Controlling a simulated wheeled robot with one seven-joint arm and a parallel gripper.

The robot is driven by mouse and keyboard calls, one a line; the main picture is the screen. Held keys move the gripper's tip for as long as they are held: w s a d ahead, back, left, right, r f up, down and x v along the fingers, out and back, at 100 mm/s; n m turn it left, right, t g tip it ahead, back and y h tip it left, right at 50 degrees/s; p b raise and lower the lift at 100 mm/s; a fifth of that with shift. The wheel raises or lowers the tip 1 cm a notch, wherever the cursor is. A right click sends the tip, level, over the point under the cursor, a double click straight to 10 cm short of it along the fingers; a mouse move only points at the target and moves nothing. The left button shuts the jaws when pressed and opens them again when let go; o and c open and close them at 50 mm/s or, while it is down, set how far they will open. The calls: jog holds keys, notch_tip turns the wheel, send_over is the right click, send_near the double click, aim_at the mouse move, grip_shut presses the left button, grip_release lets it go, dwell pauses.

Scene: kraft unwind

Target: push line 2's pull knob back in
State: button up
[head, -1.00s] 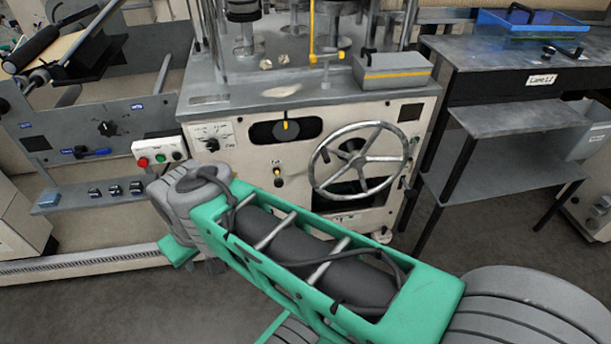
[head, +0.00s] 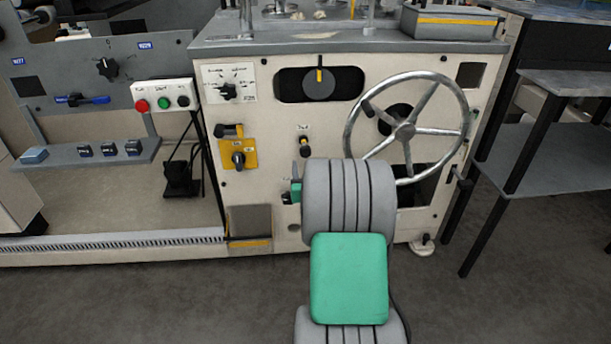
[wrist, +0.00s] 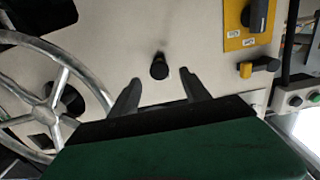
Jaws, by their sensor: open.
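In the wrist view the knob (wrist: 159,67) appears end-on as a dark round head. My gripper (wrist: 160,75) is open and empty, its two dark fingers pointing at the panel. The knob lies between the fingertips in that picture; the depth gap cannot be told. In the head view my arm hides most of the gripper. How far the knob stands out is unclear.
A spoked handwheel (head: 406,130) is right of the knob. A yellow-plated switch (head: 238,156) is left of it, and a dark dial (head: 319,84) is above. A button box (head: 163,98) and a side table (head: 540,160) flank the panel. The floor in front is clear.

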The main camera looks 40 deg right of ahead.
aim_at(305, 154)
jog(key=b+x, duration=0.1)
jog(key=x, duration=0.6)
jog(key=shift+w+d+r+b, duration=0.2)
jog(key=shift+w+d+b, duration=0.05)
jog(key=shift+d+b, duration=0.05)
grip_shut()
dwell(1.0)
